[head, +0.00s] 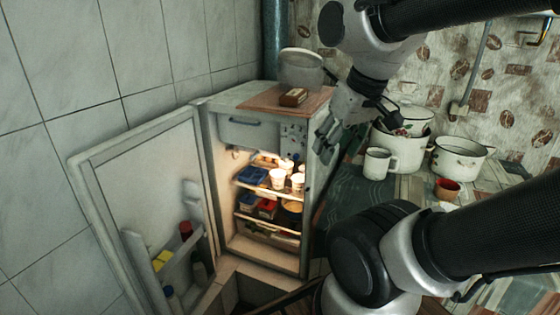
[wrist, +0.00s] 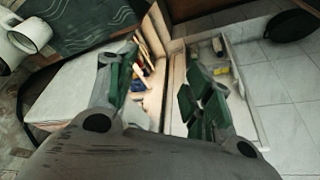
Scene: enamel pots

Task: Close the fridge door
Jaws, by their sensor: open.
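The small fridge (head: 258,100) stands against the tiled wall in the head view, its lit shelves showing jars, cups and packages. Its door (head: 137,185) is wide open, swung out to the left, with bottles in its lower shelf. In the wrist view the door (wrist: 276,130) shows at the right and the fridge (wrist: 75,97) at the left. My gripper (head: 325,145) is beside the fridge's upper right front edge in the head view, apart from the door. In the wrist view my gripper (wrist: 158,88) has its fingers spread, with nothing between them.
A wooden board with a small box (head: 293,97) lies on the fridge top. To the right, a counter holds a white mug (head: 379,161), enamel pots (head: 458,158) and a brown cup (head: 447,189). Tiled wall (head: 60,75) stands close behind the open door.

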